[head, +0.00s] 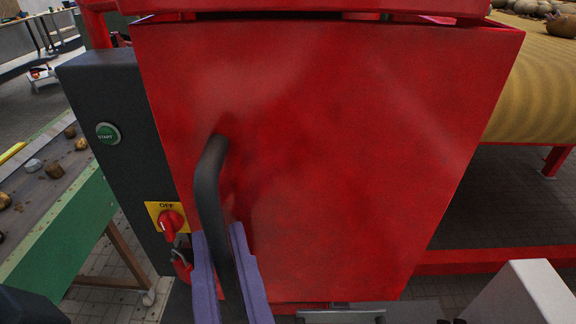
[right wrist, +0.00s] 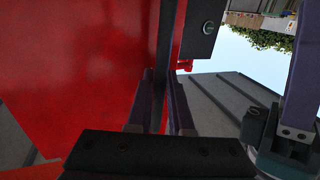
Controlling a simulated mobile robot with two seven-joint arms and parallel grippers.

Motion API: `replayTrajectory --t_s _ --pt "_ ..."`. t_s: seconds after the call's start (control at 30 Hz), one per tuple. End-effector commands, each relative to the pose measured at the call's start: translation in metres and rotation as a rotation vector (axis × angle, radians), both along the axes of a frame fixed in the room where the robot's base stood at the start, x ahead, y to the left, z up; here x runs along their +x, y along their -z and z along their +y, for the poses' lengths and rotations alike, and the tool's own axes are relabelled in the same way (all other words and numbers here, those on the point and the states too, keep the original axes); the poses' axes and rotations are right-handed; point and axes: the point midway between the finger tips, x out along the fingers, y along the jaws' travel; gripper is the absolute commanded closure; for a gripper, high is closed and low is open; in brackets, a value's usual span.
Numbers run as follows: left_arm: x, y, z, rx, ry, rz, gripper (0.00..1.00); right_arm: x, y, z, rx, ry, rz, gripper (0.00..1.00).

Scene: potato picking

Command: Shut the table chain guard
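The table chain guard (head: 340,150) is a large red panel filling the middle of the head view. A dark gap shows along part of its top edge; I cannot tell whether it is fully shut. Its black curved handle (head: 208,180) is on its left part. My right gripper (head: 222,240) has its purple fingers on both sides of the lower handle, apparently closed on it. The right wrist view shows the fingers (right wrist: 168,85) close together beside the red panel (right wrist: 75,60). One purple finger (right wrist: 302,70) at that view's right edge appears to be my left gripper's; its opening is hidden.
A dark control box (head: 110,130) with a green START button (head: 108,133) and a red OFF switch (head: 170,222) stands left of the guard. A green-sided conveyor (head: 70,225) with clods lies farther left. A yellow belt (head: 535,85) with potatoes is at right.

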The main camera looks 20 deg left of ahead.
Motion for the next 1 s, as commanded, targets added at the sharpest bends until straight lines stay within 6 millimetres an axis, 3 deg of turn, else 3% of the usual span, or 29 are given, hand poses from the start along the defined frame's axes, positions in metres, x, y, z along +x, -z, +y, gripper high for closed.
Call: replayTrajectory --t_s 0.03,0.23,0.57,1.0 --pt "0.0 0.0 0.0 0.0 0.0 0.0 0.53 0.0 0.0 0.0 0.001 0.0 -0.001 0.75" --pt "0.0 0.0 0.0 0.001 0.001 0.0 0.53 0.0 -0.001 0.0 0.003 0.001 -0.002 0.53" --pt "0.0 0.002 0.003 0.01 0.006 -0.001 0.53 -0.004 0.001 -0.004 0.003 0.003 -0.002 0.53" --pt "0.0 0.027 0.003 0.011 0.006 0.0 0.53 -0.069 0.003 -0.048 0.001 -0.001 0.002 0.53"
